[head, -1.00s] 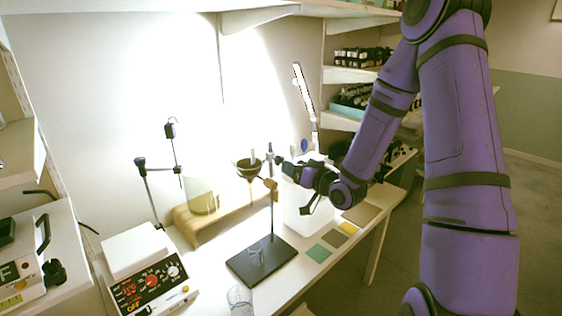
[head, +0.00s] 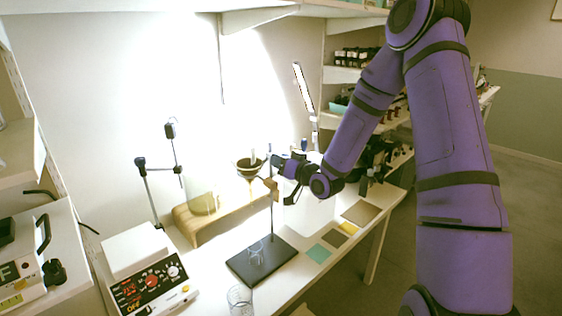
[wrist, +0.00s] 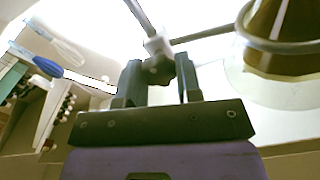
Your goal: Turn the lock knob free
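A retort stand with a black base plate (head: 240,265) and a thin upright rod (head: 272,220) stands on the bench. A ring on it carries a bowl-shaped vessel with amber contents (head: 249,170), which also shows at upper right in the wrist view (wrist: 285,50). My gripper (head: 275,162) is at the rod, level with the vessel. In the wrist view, the clamp's pale block (wrist: 156,46) and dark lock knob (wrist: 162,70) lie ahead. My gripper's fingers (wrist: 159,82) are apart, one on each side of the knob; a gap shows on the left. My gripper hides the knob in the head view.
A wooden riser (head: 195,225) is behind, a control box with a red knob (head: 150,285) at left. Coloured cards (head: 335,238) lie at right. Shelves with bottles stand behind.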

